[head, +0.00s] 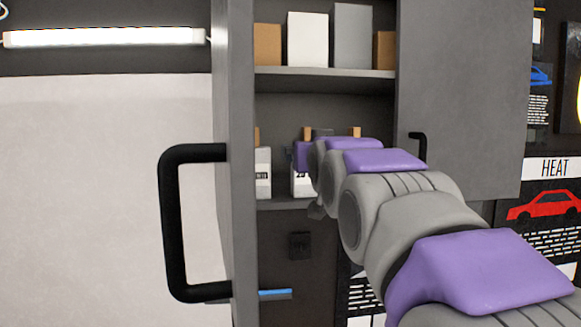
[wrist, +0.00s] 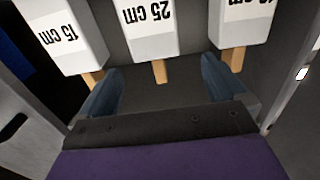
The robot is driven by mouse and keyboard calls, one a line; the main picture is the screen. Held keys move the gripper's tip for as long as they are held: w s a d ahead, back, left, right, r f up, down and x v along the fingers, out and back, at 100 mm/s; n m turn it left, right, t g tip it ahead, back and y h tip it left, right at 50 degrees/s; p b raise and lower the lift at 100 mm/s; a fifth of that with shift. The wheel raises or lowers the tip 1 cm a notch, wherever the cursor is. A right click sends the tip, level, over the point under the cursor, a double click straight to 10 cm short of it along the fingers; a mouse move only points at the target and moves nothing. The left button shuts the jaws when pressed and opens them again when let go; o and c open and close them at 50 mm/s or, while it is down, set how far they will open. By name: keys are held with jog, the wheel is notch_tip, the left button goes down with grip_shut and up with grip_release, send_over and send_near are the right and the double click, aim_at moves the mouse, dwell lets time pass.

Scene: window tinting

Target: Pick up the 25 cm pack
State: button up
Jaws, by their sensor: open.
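The 25 cm pack (wrist: 152,28) is a white box with black lettering and a wooden tab, upside down in the wrist view. It is the middle one of three labelled packs. In the head view the 25 cm pack (head: 299,185) stands on the lower cabinet shelf, mostly hidden behind my arm. My gripper (wrist: 160,82) is open and empty. Its two dark blue fingers point at the packs, with the middle pack's tab between their directions. Whether they touch anything cannot be told.
The 15 cm pack (wrist: 62,38) and a third pack (wrist: 238,25), its label cut off, flank the middle one. Open cabinet doors stand on both sides, the left door (head: 237,230) with a black handle (head: 172,225). Boxes (head: 307,40) fill the upper shelf (head: 325,72).

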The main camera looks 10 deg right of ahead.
jog(key=shift+w+p, duration=0.45)
jog(key=shift+w, duration=2.2)
jog(key=shift+w+d+f+p, duration=0.15)
jog(key=shift+w+p, duration=0.55)
jog(key=shift+w, duration=1.9)
jog(key=shift+s, duration=0.15)
jog(key=shift+c, duration=0.7)
jog(key=c, duration=1)
jog(key=shift+r, duration=0.2)
